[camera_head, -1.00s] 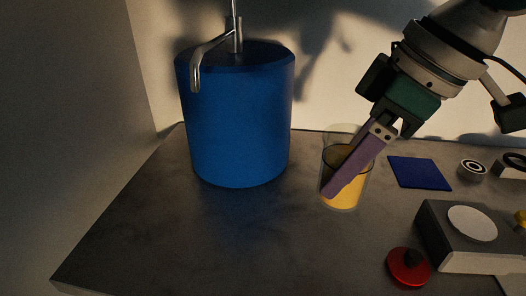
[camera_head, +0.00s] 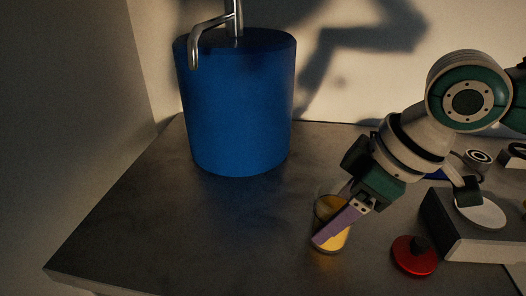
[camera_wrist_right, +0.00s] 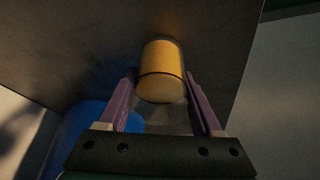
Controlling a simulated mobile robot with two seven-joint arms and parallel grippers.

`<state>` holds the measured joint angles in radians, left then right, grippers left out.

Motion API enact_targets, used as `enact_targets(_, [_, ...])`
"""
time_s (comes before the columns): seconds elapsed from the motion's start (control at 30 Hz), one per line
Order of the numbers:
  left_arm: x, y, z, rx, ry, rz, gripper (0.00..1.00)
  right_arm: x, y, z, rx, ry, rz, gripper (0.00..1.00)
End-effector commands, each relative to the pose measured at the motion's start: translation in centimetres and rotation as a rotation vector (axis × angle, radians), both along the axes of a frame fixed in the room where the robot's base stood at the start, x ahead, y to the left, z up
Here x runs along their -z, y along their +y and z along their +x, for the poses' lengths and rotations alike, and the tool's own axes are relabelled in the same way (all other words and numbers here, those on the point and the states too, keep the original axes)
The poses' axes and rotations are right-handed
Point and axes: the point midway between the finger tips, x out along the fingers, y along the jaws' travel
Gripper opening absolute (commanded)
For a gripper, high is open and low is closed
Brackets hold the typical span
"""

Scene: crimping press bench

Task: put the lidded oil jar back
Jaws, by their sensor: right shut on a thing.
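The oil jar (camera_head: 334,238) is a clear glass with yellow oil in it, and no lid shows on it. My right gripper (camera_head: 336,226) is shut on the jar, its purple fingers at the jar's sides. In the right wrist view the jar (camera_wrist_right: 160,75) sits between the two fingers (camera_wrist_right: 164,108). I cannot tell whether its base touches the bench. A red lid with a black knob (camera_head: 414,259) lies on the bench to the right of the jar, apart from it. My left gripper is out of view.
A large blue drum with a metal tap (camera_head: 238,110) stands at the back left. A grey box with a white round plate (camera_head: 458,238) is at the right. Behind my right arm are a blue mat (camera_head: 437,174) and a ringed cylinder (camera_head: 479,157). The bench's front left (camera_head: 180,235) is clear.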

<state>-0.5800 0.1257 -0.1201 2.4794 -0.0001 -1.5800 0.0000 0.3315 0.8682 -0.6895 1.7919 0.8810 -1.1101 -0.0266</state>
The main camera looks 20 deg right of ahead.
Motion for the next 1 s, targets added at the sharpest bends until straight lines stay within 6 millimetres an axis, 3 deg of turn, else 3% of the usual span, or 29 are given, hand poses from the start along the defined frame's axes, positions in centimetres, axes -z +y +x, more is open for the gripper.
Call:
enact_targets(0.07, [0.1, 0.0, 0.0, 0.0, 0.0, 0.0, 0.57, 0.2, 0.0, 0.0, 0.0, -0.001, 0.001, 0.0])
enact_targets(0.1, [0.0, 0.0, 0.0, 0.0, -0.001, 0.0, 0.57, 0.2, 0.0, 0.0, 0.0, 0.0, 0.0, 0.7])
enact_targets(0.33, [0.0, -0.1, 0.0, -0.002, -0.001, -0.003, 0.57, 0.2, 0.0, 0.0, 0.0, 0.0, 0.0, 0.96])
enact_targets(0.67, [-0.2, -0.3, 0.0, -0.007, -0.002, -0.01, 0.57, -0.3, -0.1, 0.0, 0.0, -0.001, -0.001, 0.96])
enact_targets(1.0, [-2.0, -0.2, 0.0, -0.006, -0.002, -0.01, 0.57, -6.8, -1.7, -2.1, -0.001, -0.002, -0.005, 0.96])
